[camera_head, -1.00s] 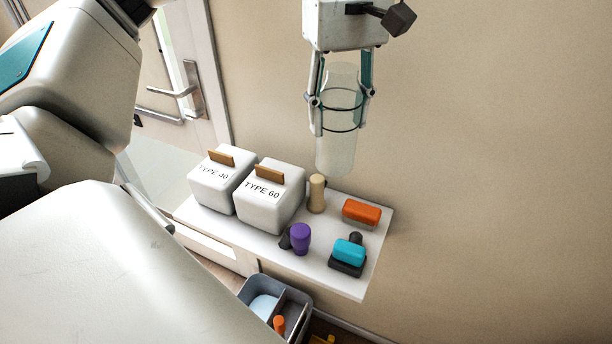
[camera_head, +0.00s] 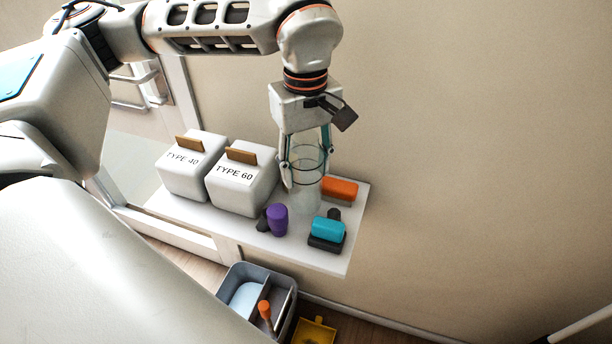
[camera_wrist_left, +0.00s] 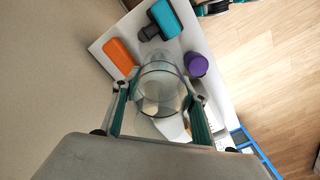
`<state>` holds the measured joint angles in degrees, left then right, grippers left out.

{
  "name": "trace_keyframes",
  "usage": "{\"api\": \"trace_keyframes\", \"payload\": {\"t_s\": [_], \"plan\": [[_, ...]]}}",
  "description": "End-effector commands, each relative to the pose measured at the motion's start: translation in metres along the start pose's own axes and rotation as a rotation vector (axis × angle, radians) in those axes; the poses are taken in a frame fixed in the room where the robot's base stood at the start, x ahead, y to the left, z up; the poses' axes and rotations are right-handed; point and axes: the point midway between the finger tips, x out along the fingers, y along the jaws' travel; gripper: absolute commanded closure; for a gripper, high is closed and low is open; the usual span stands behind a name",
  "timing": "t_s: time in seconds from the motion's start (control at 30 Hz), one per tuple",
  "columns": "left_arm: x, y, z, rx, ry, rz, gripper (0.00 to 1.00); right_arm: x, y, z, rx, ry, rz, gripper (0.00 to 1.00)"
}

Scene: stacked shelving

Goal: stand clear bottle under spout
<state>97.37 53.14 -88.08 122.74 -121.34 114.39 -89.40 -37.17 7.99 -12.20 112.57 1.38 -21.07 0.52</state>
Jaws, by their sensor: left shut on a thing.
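The clear bottle (camera_head: 306,202) is a see-through cylinder, roughly upright. My left gripper (camera_head: 304,182) is shut on it, one finger on each side. The bottle's lower end is low over the white shelf (camera_head: 285,247), right of the TYPE 60 box; I cannot tell whether it touches. The wrist view looks down past the fingers onto the bottle's round rim (camera_wrist_left: 163,76). I cannot make out a spout in either view. My right gripper is not in view.
White boxes TYPE 40 (camera_head: 188,172) and TYPE 60 (camera_head: 240,190) stand left of the bottle. A purple-topped item (camera_head: 278,219), a teal brush-like item (camera_head: 328,229) and an orange one (camera_head: 340,189) are close by. A grey caddy (camera_head: 232,291) is below.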

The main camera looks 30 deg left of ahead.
Motion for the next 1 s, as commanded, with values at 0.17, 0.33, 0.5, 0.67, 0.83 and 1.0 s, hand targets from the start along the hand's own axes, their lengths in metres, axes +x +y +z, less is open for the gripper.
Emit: {"api": "trace_keyframes", "payload": {"t_s": [0.17, 0.33, 0.5, 0.67, 0.83, 1.0], "plan": [[0.026, -0.001, 0.0, 0.001, -0.002, -0.004, 0.78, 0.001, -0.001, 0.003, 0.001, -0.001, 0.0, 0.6], [0.027, 0.0, 0.0, 0.001, 0.0, 0.0, 0.78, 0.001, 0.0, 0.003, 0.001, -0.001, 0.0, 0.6], [0.029, 0.0, 0.0, 0.001, 0.0, -0.001, 0.78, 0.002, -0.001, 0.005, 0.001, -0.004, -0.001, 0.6], [0.03, 0.0, 0.0, 0.001, 0.0, -0.001, 0.41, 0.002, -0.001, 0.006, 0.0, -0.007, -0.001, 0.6], [0.03, 0.0, 0.0, 0.001, 0.0, -0.001, 0.41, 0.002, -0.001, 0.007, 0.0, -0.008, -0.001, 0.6], [0.028, 0.0, 0.0, 0.001, 0.0, 0.0, 0.41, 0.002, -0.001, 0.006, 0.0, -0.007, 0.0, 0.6]]}}
